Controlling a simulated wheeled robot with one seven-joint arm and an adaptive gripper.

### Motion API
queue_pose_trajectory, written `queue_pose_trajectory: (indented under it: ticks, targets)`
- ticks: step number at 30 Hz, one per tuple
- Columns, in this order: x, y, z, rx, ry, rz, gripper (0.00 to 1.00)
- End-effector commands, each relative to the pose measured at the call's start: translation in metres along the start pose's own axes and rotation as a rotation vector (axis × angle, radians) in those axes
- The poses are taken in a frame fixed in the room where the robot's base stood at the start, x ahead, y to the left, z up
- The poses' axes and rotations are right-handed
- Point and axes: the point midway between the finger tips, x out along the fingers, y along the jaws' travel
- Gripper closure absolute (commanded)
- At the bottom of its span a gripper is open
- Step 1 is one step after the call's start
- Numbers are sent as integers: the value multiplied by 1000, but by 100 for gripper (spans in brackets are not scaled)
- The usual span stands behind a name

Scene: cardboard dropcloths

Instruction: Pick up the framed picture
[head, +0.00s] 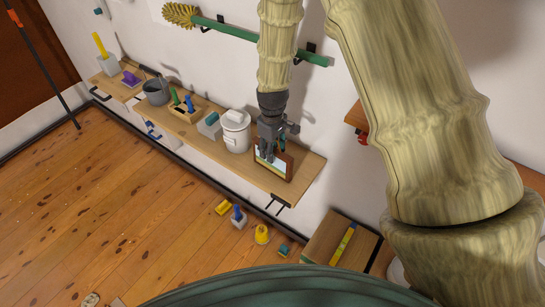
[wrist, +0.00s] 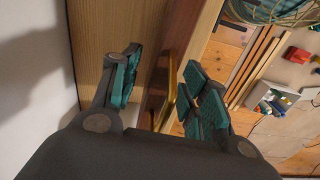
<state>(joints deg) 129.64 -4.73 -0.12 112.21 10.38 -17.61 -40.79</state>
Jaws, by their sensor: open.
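The framed picture (head: 275,170), with a brown wooden frame and a landscape image, stands near the right end of the wall shelf (head: 307,172). My gripper (head: 268,154) is at its upper part, pointing down, and hides some of it. In the wrist view my gripper (wrist: 163,72) is open, with teal finger pads to either side. The brown frame (wrist: 170,85) shows edge-on between the fingers, with a gold edge close to the right finger. I cannot tell whether either pad touches it.
A white lidded bucket (head: 235,135) stands just left of the picture on the shelf. A grey pot (head: 156,92) and a wooden tool caddy (head: 185,110) are further left. A green-handled brush (head: 260,35) hangs on the wall above. A cardboard box (head: 335,240) is on the floor below.

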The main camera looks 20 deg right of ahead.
Motion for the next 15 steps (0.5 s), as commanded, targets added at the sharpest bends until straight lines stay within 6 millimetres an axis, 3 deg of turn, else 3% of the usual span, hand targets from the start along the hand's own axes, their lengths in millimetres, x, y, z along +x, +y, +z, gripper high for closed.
queue_pose_trajectory:
  ticks: [6,15]
  targets:
    - [13,0,0,0,-1,0,55]
    - [16,0,0,0,0,0,55]
